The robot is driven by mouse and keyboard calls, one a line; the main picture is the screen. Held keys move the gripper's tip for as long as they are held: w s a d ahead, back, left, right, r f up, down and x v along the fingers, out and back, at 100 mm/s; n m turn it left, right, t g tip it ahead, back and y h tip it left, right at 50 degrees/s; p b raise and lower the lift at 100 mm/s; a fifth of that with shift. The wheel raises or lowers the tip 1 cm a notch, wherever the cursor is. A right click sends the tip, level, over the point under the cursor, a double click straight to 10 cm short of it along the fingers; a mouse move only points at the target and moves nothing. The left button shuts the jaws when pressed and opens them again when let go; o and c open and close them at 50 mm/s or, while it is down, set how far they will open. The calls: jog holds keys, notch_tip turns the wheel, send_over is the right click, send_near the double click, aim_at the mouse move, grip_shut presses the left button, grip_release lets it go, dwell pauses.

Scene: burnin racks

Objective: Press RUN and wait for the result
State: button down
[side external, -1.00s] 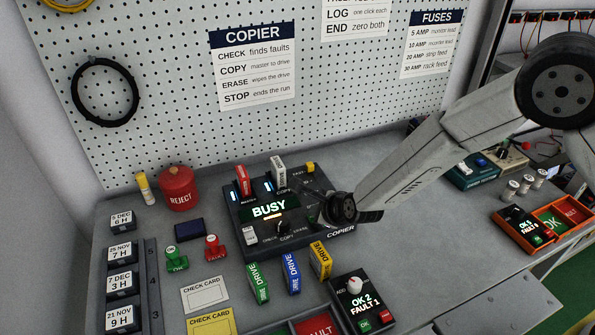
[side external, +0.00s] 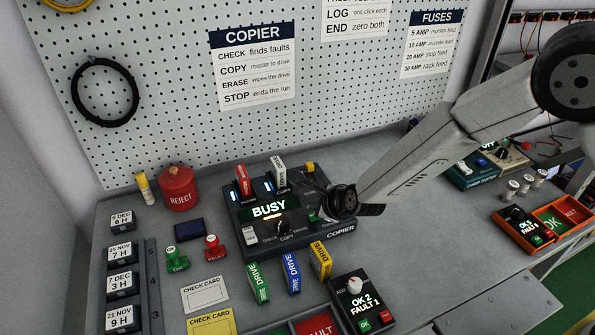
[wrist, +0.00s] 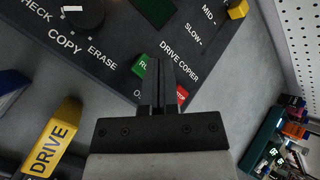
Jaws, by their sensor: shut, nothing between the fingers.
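The drive copier (side external: 250,243) is a dark box on the bench. Its screen (side external: 269,209) reads BUSY in white on green. A red drive (side external: 243,181) and a white drive (side external: 279,173) stand in its slots. In the wrist view, the green RUN button (wrist: 140,65) is left of my fingertips and the red STOP button (wrist: 182,94) is right of them, both partly hidden. The copier's knob (wrist: 82,12) is in the upper left. My gripper (wrist: 159,66) is shut and empty, over the copier panel close to RUN. I cannot tell whether it touches the button.
Green (side external: 258,283), blue (side external: 292,272) and yellow (side external: 321,261) drives stand in front of the copier. A counter box (side external: 359,302) reads OK 2, FAULT 1. A red REJECT can (side external: 177,188) and two stamps are at left.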

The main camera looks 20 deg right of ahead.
jog(key=shift+r, duration=2.45)
jog(key=s+d+r+n+g+h, duration=0.1)
jog(key=s+d+r+n+g, duration=0.2)
jog(key=s+d+n, duration=1.9)
jog(key=d+n+g, duration=0.1)
jog(key=n+g, duration=0.1)
jog(key=g, duration=0.1)
jog(key=shift+s+n+h, duration=0.3)
jog(key=shift+h, duration=0.1)
jog(key=shift+r, duration=0.1)
dwell(0.3)
